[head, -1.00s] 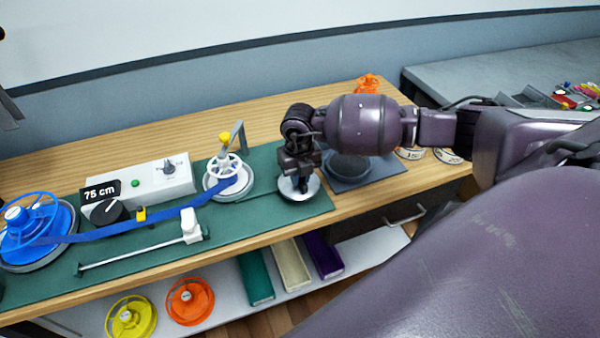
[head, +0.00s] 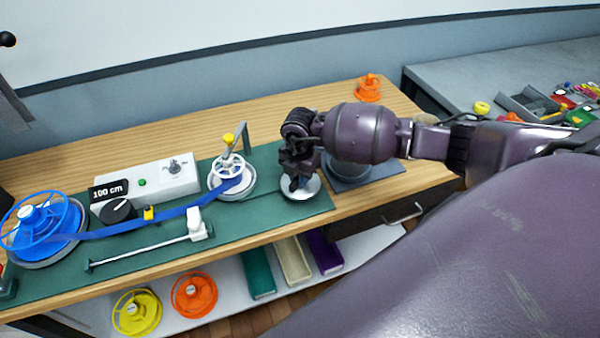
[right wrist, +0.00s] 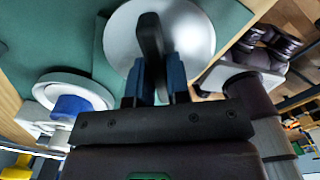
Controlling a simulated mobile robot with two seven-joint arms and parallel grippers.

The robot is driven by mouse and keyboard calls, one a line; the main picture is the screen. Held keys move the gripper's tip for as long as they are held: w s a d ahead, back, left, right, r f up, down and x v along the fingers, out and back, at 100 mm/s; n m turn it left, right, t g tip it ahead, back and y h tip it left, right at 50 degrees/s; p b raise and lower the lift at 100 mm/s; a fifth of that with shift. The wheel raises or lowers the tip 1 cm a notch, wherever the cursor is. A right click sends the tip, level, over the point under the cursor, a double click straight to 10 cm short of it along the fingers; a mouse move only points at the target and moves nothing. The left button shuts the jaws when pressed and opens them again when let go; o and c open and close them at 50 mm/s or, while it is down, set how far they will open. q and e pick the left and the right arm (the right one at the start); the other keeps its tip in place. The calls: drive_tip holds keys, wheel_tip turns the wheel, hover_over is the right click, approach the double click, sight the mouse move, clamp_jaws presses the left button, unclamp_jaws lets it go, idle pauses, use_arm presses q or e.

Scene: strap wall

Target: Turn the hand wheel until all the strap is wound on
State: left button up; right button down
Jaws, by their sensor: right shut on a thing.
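The hand wheel is a silver disc (head: 309,189) on the green mat; it fills the top of the right wrist view (right wrist: 190,35). My right gripper (head: 296,180) reaches down over the disc. In the right wrist view its fingers (right wrist: 153,88) are shut on the wheel's black handle (right wrist: 151,38). The blue strap (head: 125,229) runs from the blue reel (head: 38,217) at the left to the white spool (head: 229,162), where some blue is wound on. The display (head: 108,191) reads 100 cm. My left gripper is not clearly in view.
A thin rail (head: 140,254) with a white block lies in front. Yellow (head: 137,311) and orange (head: 194,294) reels and several coloured bins lie on the shelf below.

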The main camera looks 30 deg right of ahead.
drive_tip(key=shift+w+m+p, duration=0.1)
drive_tip(key=shift+m+p, duration=0.55)
drive_tip(key=shift+m, duration=1.55)
drive_tip(key=c, duration=1.1)
unclamp_jaws()
wheel_tip(320, 180, up, 11)
drive_tip(key=shift+f+b, duration=0.1)
drive_tip(key=shift+b, duration=0.5)
